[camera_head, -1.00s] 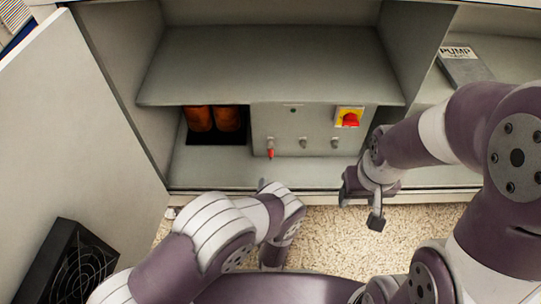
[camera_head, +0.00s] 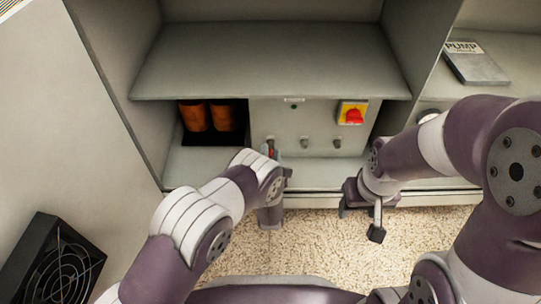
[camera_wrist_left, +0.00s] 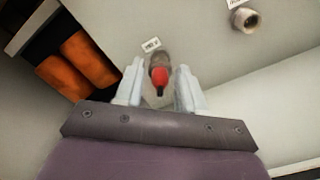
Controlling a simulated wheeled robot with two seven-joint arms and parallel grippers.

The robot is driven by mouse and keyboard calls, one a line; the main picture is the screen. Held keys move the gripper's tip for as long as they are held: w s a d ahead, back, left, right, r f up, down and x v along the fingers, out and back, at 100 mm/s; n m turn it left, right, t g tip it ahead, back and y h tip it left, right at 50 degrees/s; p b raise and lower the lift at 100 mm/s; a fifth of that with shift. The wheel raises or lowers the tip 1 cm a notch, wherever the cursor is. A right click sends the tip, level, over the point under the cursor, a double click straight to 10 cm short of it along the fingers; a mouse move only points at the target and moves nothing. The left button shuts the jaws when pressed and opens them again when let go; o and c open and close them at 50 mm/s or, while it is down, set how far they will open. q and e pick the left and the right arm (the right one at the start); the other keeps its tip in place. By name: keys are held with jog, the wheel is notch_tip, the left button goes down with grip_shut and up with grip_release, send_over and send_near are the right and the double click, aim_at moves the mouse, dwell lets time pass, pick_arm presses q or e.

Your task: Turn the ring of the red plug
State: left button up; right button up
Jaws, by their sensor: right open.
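The red plug (camera_wrist_left: 159,77) sits in a socket with a dull metallic ring (camera_wrist_left: 159,60) on the grey panel. It lies between the two pale fingers of my left gripper (camera_wrist_left: 160,88), with a gap visible on each side, so the gripper is open around it. In the head view only a sliver of the red plug (camera_head: 270,149) shows; my left wrist hides the rest and most of the left gripper. My right gripper (camera_head: 360,217) is open and empty, in front of the cabinet's lower edge at the right.
Two bare sockets (camera_head: 304,142) (camera_head: 337,142) are right of the plug, below a red and yellow switch (camera_head: 353,114). Orange cylinders (camera_head: 209,117) stand in an opening at left. A shelf (camera_head: 270,65) overhangs the panel. A PUMP booklet (camera_head: 474,62) lies at right.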

pick_arm(q)
grip_shut()
jog(key=shift+m, duration=0.3)
jog(key=m+p, duration=0.1)
jog(key=m, duration=0.3)
jog(key=shift+m, duration=0.4)
jog(key=m+p, duration=0.1)
jog(key=m, duration=1)
jog(key=shift+m+p, duration=0.35)
jog(key=shift+m, duration=0.05)
jog(key=m, duration=0.5)
jog(key=shift+m, duration=0.3)
